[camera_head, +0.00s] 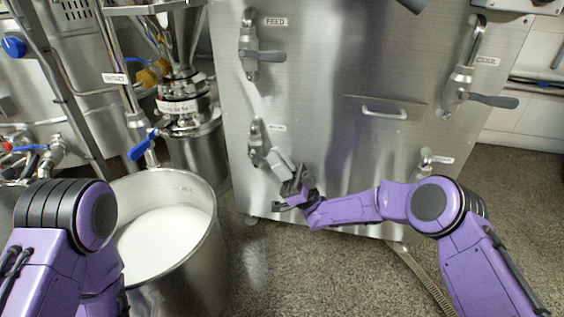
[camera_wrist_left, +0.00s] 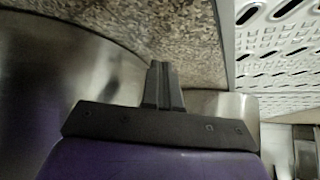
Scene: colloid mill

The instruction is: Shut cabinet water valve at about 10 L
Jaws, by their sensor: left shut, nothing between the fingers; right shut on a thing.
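The steel cabinet (camera_head: 340,60) fills the middle of the head view. A valve (camera_head: 256,138) sits low on its left side beside a small label too small to read, below the FEED valve. My right gripper (camera_head: 281,162) reaches in from the right and is shut at this valve's handle, which its fingers mostly hide. A large steel pot (camera_head: 213,240) stands on the floor to the left, with white liquid (camera_head: 160,243) well below its rim. My left gripper (camera_wrist_left: 162,68) is shut and empty in the left wrist view. It is out of sight in the head view.
The FEED valve (camera_head: 262,55) is above, and the COOL valve (camera_head: 470,92) is on the cabinet's right. Another small valve (camera_head: 432,160) is low right. A blue-handled outlet valve (camera_head: 143,146) hangs above the pot. Speckled floor (camera_head: 330,270) is open before the cabinet.

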